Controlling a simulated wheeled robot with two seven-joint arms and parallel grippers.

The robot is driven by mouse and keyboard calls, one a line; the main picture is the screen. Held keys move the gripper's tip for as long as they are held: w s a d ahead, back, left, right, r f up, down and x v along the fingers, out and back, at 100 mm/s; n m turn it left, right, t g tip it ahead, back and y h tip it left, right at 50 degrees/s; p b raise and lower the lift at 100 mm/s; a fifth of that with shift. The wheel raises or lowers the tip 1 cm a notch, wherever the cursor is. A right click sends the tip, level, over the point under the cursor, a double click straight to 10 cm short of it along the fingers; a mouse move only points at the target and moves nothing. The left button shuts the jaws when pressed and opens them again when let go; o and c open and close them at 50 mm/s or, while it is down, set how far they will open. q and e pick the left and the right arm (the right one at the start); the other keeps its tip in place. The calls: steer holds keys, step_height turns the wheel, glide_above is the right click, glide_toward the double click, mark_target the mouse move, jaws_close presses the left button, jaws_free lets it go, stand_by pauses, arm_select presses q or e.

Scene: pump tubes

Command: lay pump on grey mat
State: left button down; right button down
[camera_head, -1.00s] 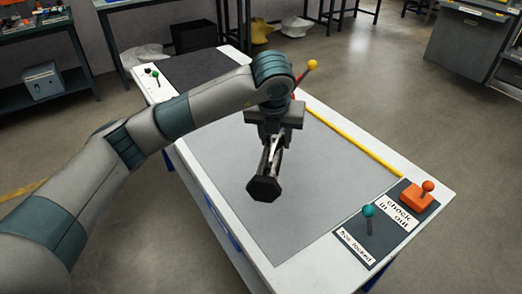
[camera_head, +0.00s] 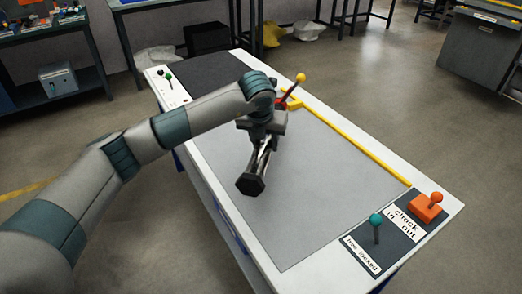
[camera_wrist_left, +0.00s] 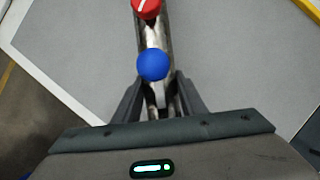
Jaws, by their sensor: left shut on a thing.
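The grey mat (camera_head: 310,175) covers the middle of the white table. My left gripper (camera_head: 264,142) is over the far left part of the mat, shut on the pump (camera_head: 254,176). The pump is a dark tube with a black hexagonal end that points toward the camera. In the left wrist view the pump (camera_wrist_left: 155,42) lies between the fingers, with a blue ball and a red knob on it. I cannot tell whether the pump touches the mat. My right gripper is not in view.
A yellow strip (camera_head: 360,152) runs along the mat's right edge. A red lever with a yellow ball (camera_head: 300,78) stands behind my gripper. A teal-knobbed lever (camera_head: 376,222) and an orange block with a knob (camera_head: 427,208) stand at the near right. The near mat is clear.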

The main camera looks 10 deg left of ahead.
arm_select(q)
steer(key=shift+w+a+f, duration=0.55)
steer(key=shift+w+a, duration=0.25)
steer(key=shift+w, duration=0.05)
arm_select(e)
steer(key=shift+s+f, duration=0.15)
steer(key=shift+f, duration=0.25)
arm_select(q)
steer(key=shift+f, duration=0.1)
